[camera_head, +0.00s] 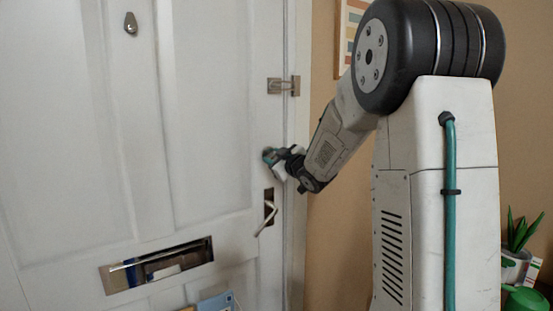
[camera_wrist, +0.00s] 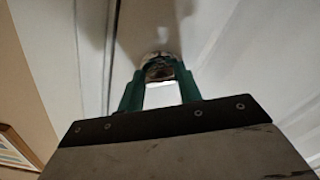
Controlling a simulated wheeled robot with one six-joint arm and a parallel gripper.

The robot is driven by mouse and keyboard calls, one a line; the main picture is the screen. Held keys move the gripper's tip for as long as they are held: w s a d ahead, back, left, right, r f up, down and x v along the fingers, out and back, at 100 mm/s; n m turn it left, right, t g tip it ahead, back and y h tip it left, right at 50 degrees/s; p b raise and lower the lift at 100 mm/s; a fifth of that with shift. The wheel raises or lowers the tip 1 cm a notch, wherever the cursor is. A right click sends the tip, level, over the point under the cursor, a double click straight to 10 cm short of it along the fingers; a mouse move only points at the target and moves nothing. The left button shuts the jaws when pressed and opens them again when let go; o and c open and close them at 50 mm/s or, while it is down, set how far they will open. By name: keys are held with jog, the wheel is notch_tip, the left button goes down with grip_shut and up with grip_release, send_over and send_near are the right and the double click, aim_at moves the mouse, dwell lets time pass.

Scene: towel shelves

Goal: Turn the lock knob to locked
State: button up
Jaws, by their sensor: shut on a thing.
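The white door (camera_head: 120,150) fills the left of the head view. My gripper (camera_head: 270,156) is at the door's right edge, above the door handle. In the wrist view my gripper (camera_wrist: 160,80) has its two green fingers closed in on the lock knob (camera_wrist: 160,68), a small round metal part on the door. The gripper is shut on the knob. The fingers cover much of the knob, and I cannot tell which way it is turned. In the head view the knob is largely hidden by the gripper.
A lever handle (camera_head: 267,215) sits just below the gripper. A latch (camera_head: 284,86) is on the door edge above. A letter slot (camera_head: 157,265) is low on the door. A potted plant (camera_head: 522,234) stands at far right, and a picture frame (camera_head: 350,30) hangs on the wall.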

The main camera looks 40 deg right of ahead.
jog(key=m, duration=0.6)
jog(key=shift+d+r, duration=0.1)
jog(key=shift+r, duration=0.1)
jog(key=shift+m, duration=0.3)
jog(key=shift+r, duration=0.1)
jog(key=o, duration=1)
jog(key=shift+s+d, duration=0.1)
jog(key=shift+d, duration=0.05)
jog(key=shift+s+a, duration=0.15)
jog(key=shift+s, duration=1.75)
jog(key=shift+s+a, duration=0.15)
jog(key=shift+s, duration=1.75)
